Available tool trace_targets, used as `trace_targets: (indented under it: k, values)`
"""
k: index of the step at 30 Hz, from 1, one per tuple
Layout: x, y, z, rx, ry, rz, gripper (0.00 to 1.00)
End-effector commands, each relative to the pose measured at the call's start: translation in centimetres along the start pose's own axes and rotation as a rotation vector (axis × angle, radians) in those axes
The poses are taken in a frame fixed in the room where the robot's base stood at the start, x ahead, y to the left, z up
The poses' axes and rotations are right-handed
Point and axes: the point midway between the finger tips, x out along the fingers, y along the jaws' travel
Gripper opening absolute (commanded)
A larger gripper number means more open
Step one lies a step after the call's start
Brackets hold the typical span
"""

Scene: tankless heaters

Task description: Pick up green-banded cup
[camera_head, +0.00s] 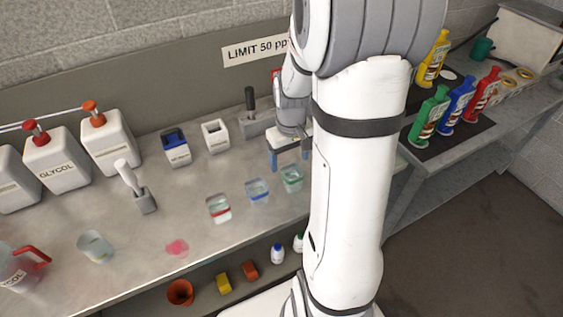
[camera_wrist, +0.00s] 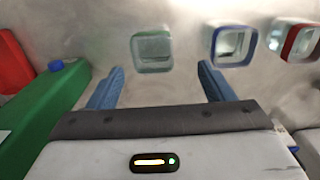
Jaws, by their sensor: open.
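The green-banded cup (camera_head: 291,179) is a clear, squarish cup with a green rim band on the grey bench. It stands at the right end of a row of three cups. In the wrist view the green-banded cup (camera_wrist: 152,52) lies ahead of my gripper (camera_wrist: 160,80), between the lines of the two blue fingers and apart from them. My gripper (camera_head: 289,159) is open and empty, just behind the cup in the head view.
A blue-banded cup (camera_head: 257,191) and a red-banded cup (camera_head: 218,208) stand left of it. A pink spill (camera_head: 177,248) lies on the bench. A green bottle (camera_wrist: 45,112) is close on the wrist view's left. White jugs (camera_head: 57,163) stand at the back left.

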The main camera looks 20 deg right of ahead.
Motion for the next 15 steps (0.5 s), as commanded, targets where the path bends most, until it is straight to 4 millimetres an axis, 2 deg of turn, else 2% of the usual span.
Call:
trace_targets:
  k: [15]
  values:
    - [5.8,0.9,0.2,0.001,-0.014,-0.005,0.75]
